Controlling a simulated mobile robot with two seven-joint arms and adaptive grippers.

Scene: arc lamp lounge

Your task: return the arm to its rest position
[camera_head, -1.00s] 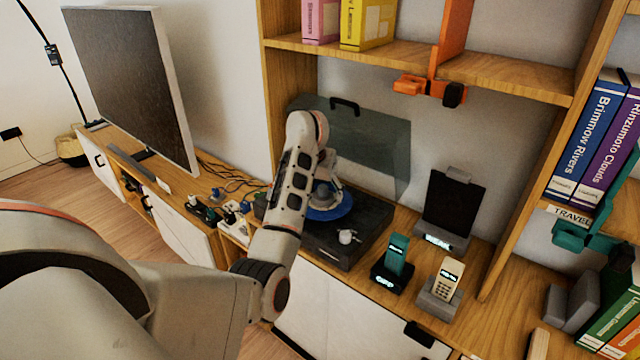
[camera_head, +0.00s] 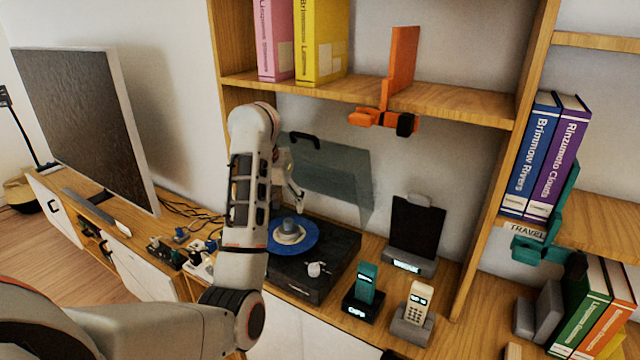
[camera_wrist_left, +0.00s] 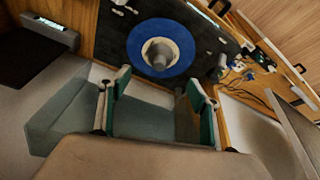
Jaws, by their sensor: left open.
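My left arm rises from the lower left in the head view and bends over at the shelf unit. My left gripper (camera_head: 292,190) is partly hidden behind my own forearm, above and behind the record player (camera_head: 318,283). In the left wrist view its two fingers (camera_wrist_left: 158,100) stand wide apart with nothing between them. The turntable's blue record (camera_wrist_left: 185,38) with a pale centre lies beyond the fingertips. The raised, smoky clear lid (camera_head: 340,180) stands behind the gripper. I cannot tell whether the gripper touches the lid. My right gripper is not in view.
A shelf (camera_head: 450,98) with an orange clamp-like bookend (camera_head: 385,118) hangs above. A teal phone (camera_head: 365,284), a cream phone (camera_head: 418,303) and a dark tablet stand (camera_head: 415,235) are right of the turntable. A television (camera_head: 85,120) stands left.

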